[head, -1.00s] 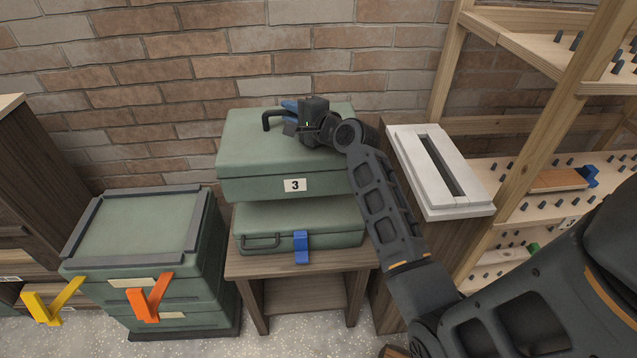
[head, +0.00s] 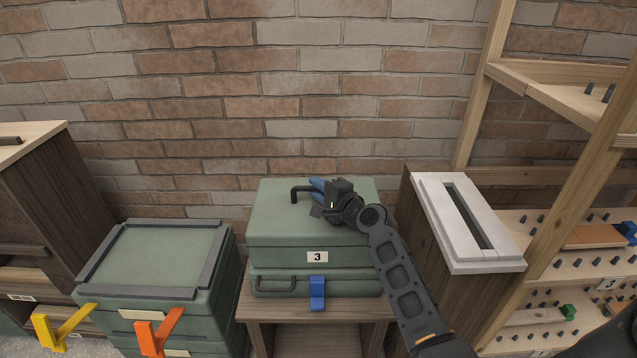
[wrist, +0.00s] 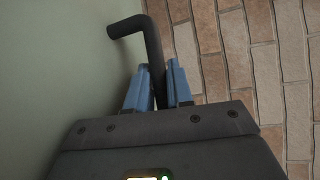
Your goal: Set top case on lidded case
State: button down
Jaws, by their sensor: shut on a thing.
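The top case (head: 300,228), a green box labelled 3, is level above a second green case on a small wooden table. That lower case (head: 345,287) has a dark front handle and a blue latch (head: 317,293). I cannot tell whether the two cases touch. My gripper (head: 323,192) is shut on the top case's dark bent handle (head: 303,192). In the wrist view the blue fingers (wrist: 157,86) pinch the handle (wrist: 152,48) beside the green lid. A green case stack (head: 155,262) with a grey-railed top stands apart at left.
A white slotted block (head: 465,222) lies on a dark cabinet close at right. A pegged wooden rack (head: 560,240) stands farther right. The brick wall (head: 250,100) is behind.

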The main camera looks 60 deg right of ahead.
jog(key=shift+r, duration=0.15)
jog(key=c, duration=1.4)
grip_release()
jog(key=shift+f, duration=0.2)
jog(key=shift+c, duration=0.2)
jog(key=o, duration=0.4)
jog(key=shift+o, duration=0.2)
jog(key=shift+r, duration=0.1)
